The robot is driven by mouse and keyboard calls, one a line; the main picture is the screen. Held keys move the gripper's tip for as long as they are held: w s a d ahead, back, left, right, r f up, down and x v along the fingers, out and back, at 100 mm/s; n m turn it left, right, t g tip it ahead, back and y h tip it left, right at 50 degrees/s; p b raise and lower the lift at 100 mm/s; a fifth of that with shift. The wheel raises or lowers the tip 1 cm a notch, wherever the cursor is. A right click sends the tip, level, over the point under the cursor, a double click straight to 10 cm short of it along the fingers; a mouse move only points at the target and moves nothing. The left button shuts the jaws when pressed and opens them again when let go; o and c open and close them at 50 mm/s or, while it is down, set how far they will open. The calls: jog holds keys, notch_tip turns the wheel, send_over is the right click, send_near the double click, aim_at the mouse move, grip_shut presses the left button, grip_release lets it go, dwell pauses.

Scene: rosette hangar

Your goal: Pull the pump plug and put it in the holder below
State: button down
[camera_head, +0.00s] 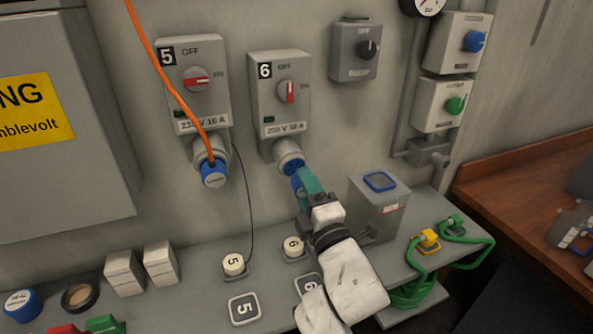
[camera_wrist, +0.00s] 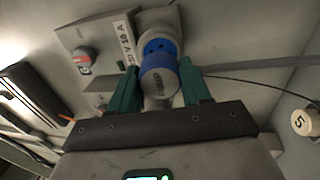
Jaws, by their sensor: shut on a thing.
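The blue plug (camera_wrist: 158,80) is between the two teal fingers of my gripper (camera_wrist: 155,88), which is shut on it. In the head view my gripper (camera_head: 304,188) is just below the outlet of switch box 6 (camera_head: 282,95), with part of the blue plug (camera_head: 296,187) showing beside a finger. The blue socket face (camera_head: 291,166) with its holes is visible, and the plug appears apart from it. The red knob (camera_head: 290,92) on box 6 stands vertical. A grey box (camera_head: 378,210) with a blue-rimmed top stands on the shelf to the right; which thing is the holder is unclear.
Switch box 5 (camera_head: 195,83) has a blue plug with an orange cable (camera_head: 180,100). On the shelf are cream knobs marked 5 (camera_head: 233,264) and 6 (camera_head: 293,246), a 5 plate (camera_head: 244,309), white blocks (camera_head: 160,264) and green cable (camera_head: 468,240). A wooden desk (camera_head: 520,185) is right.

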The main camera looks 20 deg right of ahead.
jog(key=shift+s+f, duration=0.15)
jog(key=shift+s, duration=0.55)
jog(key=shift+s+f, duration=0.1)
jog(key=shift+s, duration=0.6)
